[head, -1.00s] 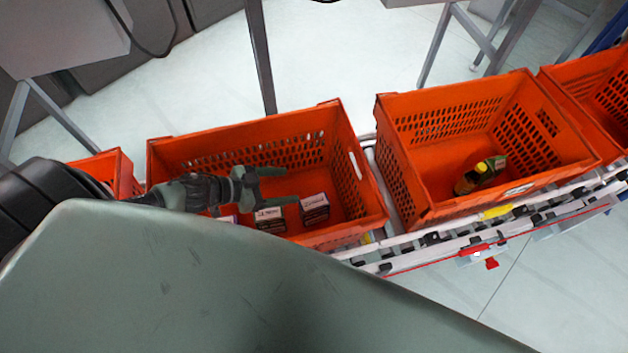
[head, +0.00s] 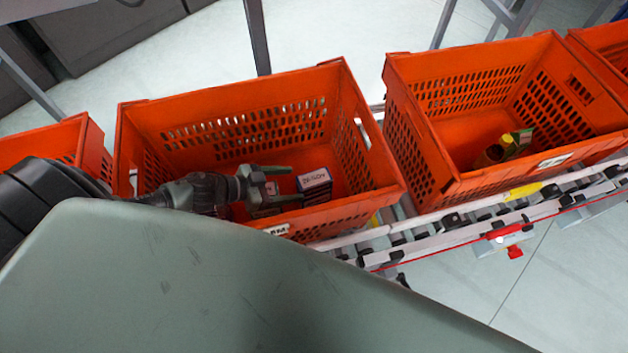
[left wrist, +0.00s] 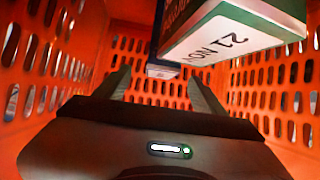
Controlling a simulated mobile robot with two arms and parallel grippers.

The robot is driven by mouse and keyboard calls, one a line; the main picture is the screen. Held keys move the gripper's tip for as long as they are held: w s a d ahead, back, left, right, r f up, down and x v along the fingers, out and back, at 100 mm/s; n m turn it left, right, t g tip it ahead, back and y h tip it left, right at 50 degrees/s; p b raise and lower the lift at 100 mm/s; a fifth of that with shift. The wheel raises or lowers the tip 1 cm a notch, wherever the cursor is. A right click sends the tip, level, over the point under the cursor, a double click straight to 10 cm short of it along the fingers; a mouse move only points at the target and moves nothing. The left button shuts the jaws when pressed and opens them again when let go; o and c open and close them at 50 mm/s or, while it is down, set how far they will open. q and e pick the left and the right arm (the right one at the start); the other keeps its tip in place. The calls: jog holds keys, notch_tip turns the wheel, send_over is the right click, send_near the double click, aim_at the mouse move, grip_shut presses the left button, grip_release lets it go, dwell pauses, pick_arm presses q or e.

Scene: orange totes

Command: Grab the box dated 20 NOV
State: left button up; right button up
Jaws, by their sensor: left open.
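Inside the near orange tote (head: 235,105), a small box with a white label (head: 314,179) stands at the right; its print is too small to read. The gripper is open, low in the tote beside these boxes. My right gripper is out of view.
The tote's perforated walls surround the gripper closely. A second orange tote (head: 455,75) to the right holds a yellow-capped bottle (head: 490,155) and a green item. The totes stand on a roller conveyor (head: 415,232). Another tote (head: 48,142) is at left.

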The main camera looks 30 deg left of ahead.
aim_at(305, 182)
pick_arm(q)
jog(key=x, duration=0.6)
jog(key=shift+w, duration=0.25)
jog(key=shift+r, duration=0.1)
grip_shut()
